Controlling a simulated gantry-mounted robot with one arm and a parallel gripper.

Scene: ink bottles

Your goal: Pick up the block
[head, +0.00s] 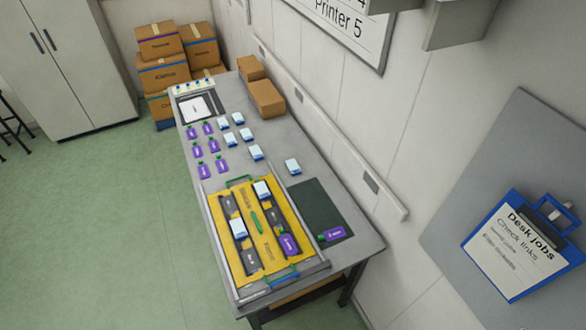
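Several pale white-and-blue blocks lie on the long grey table; which one the task means I cannot tell. One block (292,166) lies alone near the wall side, just beyond a dark green mat (318,208). Two more, an upper block (262,190) and a lower-left block (238,229), sit in dark slots of a yellow tray (264,243). Others, such as this block (255,153), stand in a loose column farther back. My gripper is not in view.
Several purple bottle-like pieces with green tops (203,171) lie at the table's left side. One purple piece (289,245) is in the tray, another (333,234) on the mat. Brown boxes (265,98) stand along the wall side. Bare table (318,169) surrounds the lone block.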

